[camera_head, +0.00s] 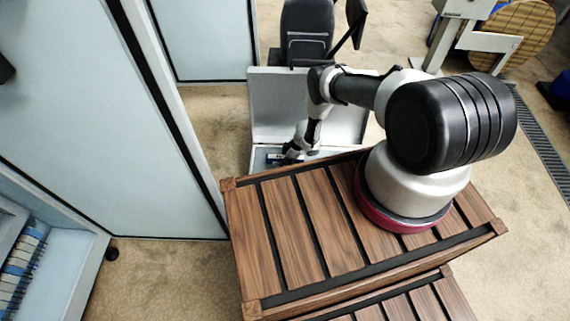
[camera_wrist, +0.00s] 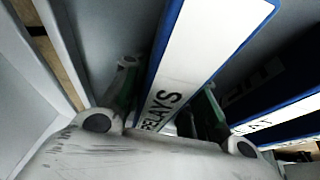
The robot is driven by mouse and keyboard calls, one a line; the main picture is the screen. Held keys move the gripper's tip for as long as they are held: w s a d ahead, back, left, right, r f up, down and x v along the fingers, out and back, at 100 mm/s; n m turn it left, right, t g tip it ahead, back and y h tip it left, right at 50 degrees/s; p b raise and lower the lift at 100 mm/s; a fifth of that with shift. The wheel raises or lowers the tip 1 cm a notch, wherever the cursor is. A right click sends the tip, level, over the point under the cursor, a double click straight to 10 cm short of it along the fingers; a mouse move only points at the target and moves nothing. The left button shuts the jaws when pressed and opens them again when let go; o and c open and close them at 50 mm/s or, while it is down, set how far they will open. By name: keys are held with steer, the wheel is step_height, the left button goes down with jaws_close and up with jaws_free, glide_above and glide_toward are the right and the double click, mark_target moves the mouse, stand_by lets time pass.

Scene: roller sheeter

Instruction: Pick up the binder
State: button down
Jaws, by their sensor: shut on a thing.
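The binder (camera_wrist: 205,50) has a white spine with blue edges and the word RELAYS on it. In the wrist view it runs from the lower middle up to the top right. My gripper (camera_wrist: 168,95) has one finger on each side of the binder and is shut on it. In the head view my gripper (camera_head: 294,150) reaches down into a pale grey open-topped bin or cabinet (camera_head: 262,108). A small blue and white piece shows beside it there, but I cannot tell which binder it is. The binder's lower part is hidden.
More blue-edged binders (camera_wrist: 290,122) stand close to the right of the held one in the wrist view. A pale wall (camera_wrist: 62,45) is on the left. In the head view a dark chair (camera_head: 306,30) is behind the bin, and a tall pale panel (camera_head: 90,110) stands left.

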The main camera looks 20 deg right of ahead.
step_height(320, 180, up, 30)
stand_by(1.8)
